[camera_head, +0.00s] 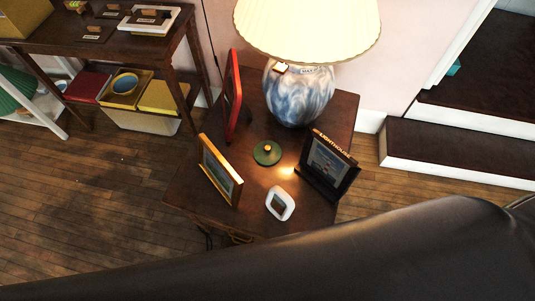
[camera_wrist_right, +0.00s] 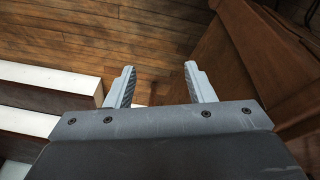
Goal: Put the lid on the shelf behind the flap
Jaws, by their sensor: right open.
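A green round lid with a gold knob (camera_head: 267,152) lies on the small dark wooden table (camera_head: 190,190), among the picture frames and in front of the lamp. My right gripper (camera_wrist_right: 158,78) shows in the right wrist view; its two grey fingers are apart with nothing between them, above the wooden floor. No gripper shows in the head view, and my left gripper is out of view. I cannot make out a flap or a shelf behind one in these views.
A lamp with a blue marbled base (camera_head: 298,95), a red frame (camera_head: 233,95), a gold frame (camera_head: 221,170), a black frame (camera_head: 328,165) and a small white frame (camera_head: 280,204) surround the lid. A brown wooden piece (camera_wrist_right: 270,60) stands right of the right gripper.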

